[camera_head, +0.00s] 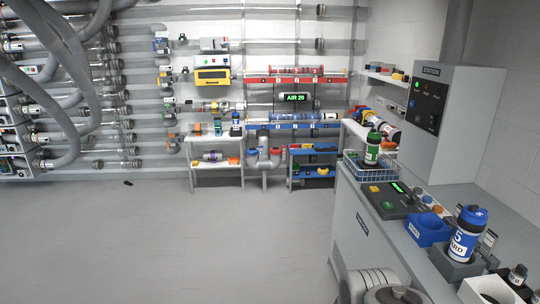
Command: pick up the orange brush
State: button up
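I cannot pick out the orange brush for certain. A part of my own arm shows at the bottom edge, right of the middle, in front of the counter. My gripper's fingers are not in view.
A grey counter (400,232) runs along the right, with a wire basket (368,168), a green canister (373,147), a blue bin (428,230) and a blue canister (466,235). A control station (430,100) stands behind. Pipes fill the left wall. The grey floor (200,240) is largely clear.

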aim_at(385, 146)
jog(key=u, duration=0.55)
jog(key=i, duration=1.75)
jog(key=z, duration=0.4)
jog(key=i, duration=1.35)
jog(key=z, duration=1.3)
jog(key=i, duration=0.5)
jog(key=z, duration=0.25)
